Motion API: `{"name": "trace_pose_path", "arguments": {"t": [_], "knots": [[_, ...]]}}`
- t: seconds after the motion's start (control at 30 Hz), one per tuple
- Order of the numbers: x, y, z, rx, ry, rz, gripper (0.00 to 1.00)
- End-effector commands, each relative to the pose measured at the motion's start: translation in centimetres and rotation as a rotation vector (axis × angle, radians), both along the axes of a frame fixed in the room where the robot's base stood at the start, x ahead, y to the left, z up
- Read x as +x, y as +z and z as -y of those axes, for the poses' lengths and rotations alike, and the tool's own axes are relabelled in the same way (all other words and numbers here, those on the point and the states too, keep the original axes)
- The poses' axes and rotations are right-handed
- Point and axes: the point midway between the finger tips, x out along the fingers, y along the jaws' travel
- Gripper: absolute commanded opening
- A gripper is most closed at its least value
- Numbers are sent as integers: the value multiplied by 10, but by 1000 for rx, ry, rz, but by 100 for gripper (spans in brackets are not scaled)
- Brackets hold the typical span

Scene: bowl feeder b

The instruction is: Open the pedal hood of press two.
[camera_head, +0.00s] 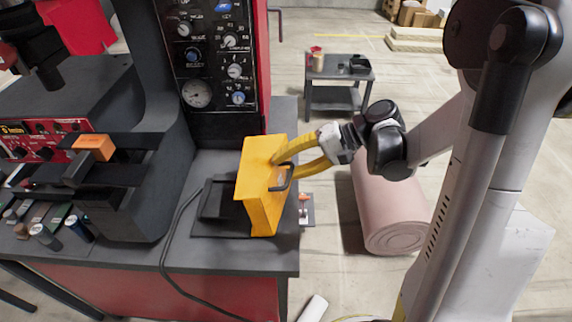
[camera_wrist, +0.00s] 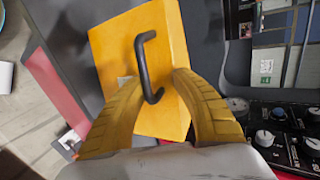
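The yellow pedal hood (camera_head: 262,195) stands up from a black base (camera_head: 215,215) on the grey bench beside the press. The base's left part shows uncovered, with a dark pedal-like part on it. The hood has a black bar handle (camera_head: 281,178) on its right face. In the wrist view the hood (camera_wrist: 120,45) fills the middle, with the handle (camera_wrist: 147,65) on it. My gripper (camera_head: 283,168) reaches in from the right. In the wrist view its yellow fingers (camera_wrist: 153,84) are apart on either side of the handle's lower end. I cannot tell whether they touch the hood.
The press's control panel (camera_head: 215,60) with dials rises behind the hood. A black cable (camera_head: 173,235) runs along the bench left of the base. Another machine with a red panel (camera_head: 40,140) stands at the left. A pink roll (camera_head: 390,215) lies on the floor at the right.

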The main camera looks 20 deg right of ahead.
Motion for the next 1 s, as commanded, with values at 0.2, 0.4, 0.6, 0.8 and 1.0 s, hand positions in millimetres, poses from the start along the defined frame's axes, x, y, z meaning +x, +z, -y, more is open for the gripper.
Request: {"name": "trace_pose_path", "arguments": {"t": [0.2,0.4,0.6,0.8,1.0], "knots": [[-3,8,12,1,-2,1,32],[-15,32,47,0,-6,0,32],[-27,53,79,0,-4,0,32],[-32,64,95,0,-1,0,32],[-33,65,96,0,0,0,32]]}}
